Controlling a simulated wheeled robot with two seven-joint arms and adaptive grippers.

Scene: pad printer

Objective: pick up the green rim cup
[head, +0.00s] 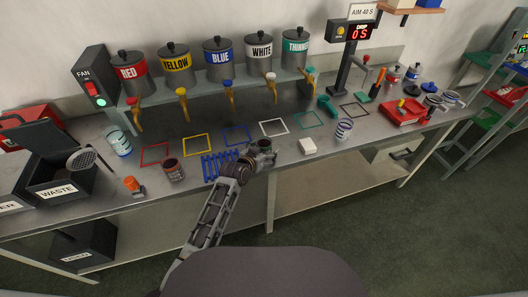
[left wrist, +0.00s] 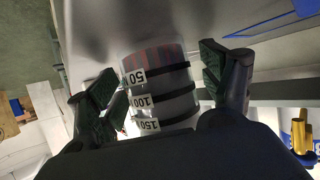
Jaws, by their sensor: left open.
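My left gripper (head: 262,155) reaches over the front of the bench, beside the blue rack. In the left wrist view the gripper (left wrist: 158,78) is open, with one dark finger pad on each side of a clear cup (left wrist: 160,92). The cup has dark bands marked 50, 100 and 150. Gaps show between the pads and its wall. In the head view this cup (head: 266,144) is small and partly covered by the gripper; its rim colour is hard to tell. Another cup (head: 118,142) with a pale teal rim stands at the left. My right gripper is not in view.
A dark red-toned cup (head: 173,170) and a striped cup (head: 344,129) stand on the bench. Coloured square outlines lie behind, under the paint taps. A waste bin (head: 58,178) is at left.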

